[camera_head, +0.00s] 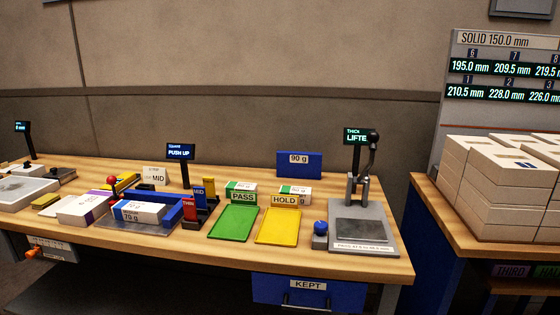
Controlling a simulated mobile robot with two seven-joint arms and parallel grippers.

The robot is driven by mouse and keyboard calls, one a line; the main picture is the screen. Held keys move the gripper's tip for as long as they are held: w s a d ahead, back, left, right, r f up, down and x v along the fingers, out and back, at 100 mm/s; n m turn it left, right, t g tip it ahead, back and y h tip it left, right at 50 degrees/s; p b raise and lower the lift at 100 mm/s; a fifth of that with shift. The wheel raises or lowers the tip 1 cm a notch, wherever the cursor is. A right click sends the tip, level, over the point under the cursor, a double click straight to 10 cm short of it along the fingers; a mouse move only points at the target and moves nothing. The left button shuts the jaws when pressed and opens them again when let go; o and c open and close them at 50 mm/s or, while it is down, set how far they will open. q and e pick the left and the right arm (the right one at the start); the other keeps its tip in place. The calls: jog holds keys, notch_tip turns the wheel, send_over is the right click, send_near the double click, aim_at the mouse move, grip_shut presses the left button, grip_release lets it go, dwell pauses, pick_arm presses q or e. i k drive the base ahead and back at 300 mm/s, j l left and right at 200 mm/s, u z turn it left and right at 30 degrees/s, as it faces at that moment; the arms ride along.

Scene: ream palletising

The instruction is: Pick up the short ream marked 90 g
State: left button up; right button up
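A blue panel or bin labelled "90 g" (299,165) stands at the back right of the bench. In front of it, a white ream with a green band (296,189) lies behind the HOLD sign. A similar white-and-green ream (241,186) lies behind the PASS sign. I cannot read a weight on either. A white ream marked 70 g (137,211) lies in the blue square-up fixture at the left. A white ream with a purple band (84,208) lies left of it; its weight is unreadable. Neither of my grippers is in view.
A green PASS tray (234,224) and a yellow HOLD tray (279,226) lie empty at the bench front. A thickness gauge (362,226) stands right of them, its plate bare. A blue KEPT drawer (309,294) is below. Stacked white reams (500,195) fill the right table.

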aim_at(304, 194)
jog(key=i+l+u, duration=0.1)
jog(key=l+u, duration=0.15)
jog(key=l, duration=1.2)
jog(key=l+u, duration=0.3)
jog(key=l, duration=1.15)
jog(key=z, duration=0.5)
jog(key=j+z, duration=0.2)
jog(key=z, duration=0.25)
jog(key=j+z, duration=0.2)
jog(key=z, duration=0.3)
jog(key=j+z, duration=0.2)
jog(key=z, duration=0.25)
jog(key=k+j+z, duration=0.25)
jog(key=j+z, duration=0.15)
jog(key=k+j+z, duration=0.4)
jog(key=i, duration=0.1)
